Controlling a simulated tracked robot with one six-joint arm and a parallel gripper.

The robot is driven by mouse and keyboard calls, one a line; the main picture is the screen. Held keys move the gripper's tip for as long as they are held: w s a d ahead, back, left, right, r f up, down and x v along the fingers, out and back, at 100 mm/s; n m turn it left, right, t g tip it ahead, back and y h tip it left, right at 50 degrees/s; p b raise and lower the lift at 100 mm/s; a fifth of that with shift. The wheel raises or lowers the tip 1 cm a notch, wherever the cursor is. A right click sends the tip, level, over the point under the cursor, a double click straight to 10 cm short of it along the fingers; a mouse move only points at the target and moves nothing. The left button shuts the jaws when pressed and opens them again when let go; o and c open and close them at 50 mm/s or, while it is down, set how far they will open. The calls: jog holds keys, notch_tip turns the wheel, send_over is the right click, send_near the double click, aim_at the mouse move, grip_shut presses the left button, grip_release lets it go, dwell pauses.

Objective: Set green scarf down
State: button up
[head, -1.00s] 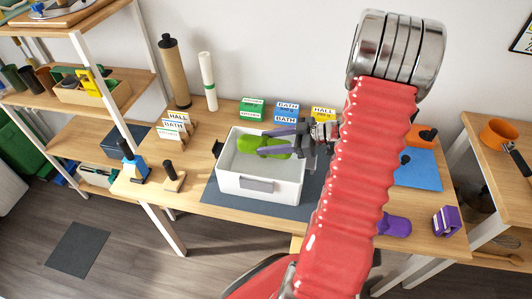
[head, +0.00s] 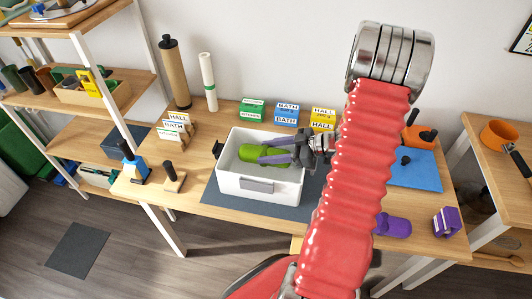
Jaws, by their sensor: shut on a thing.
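The green scarf (head: 258,154) is a bright green, rolled-looking bundle. It is inside the upper part of the white bin (head: 268,189), near its middle; whether it touches the bin's floor cannot be told. My gripper (head: 272,151) reaches in from the right over the bin's right wall. The bin stands on a dark mat on the wooden table.
Green, blue and yellow label boxes (head: 286,115) stand behind the bin. A stamp-like blue tool (head: 133,163) stands to its left. A blue mat (head: 415,170), purple bundle (head: 393,227) and purple box (head: 446,221) lie to the right, beyond my arm.

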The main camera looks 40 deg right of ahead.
jog(key=shift+f, duration=0.6)
jog(key=o, duration=1.3)
jog(key=shift+c, duration=0.2)
jog(key=shift+r, duration=0.45)
jog(key=shift+s+d+r, duration=0.15)
jog(key=shift+d+r, duration=0.05)
jog(key=shift+r, duration=0.1)
jog(key=v, duration=1.1)
jog(key=shift+s, duration=0.25)
jog(key=shift+d, duration=0.1)
jog(key=shift+w, duration=0.1)
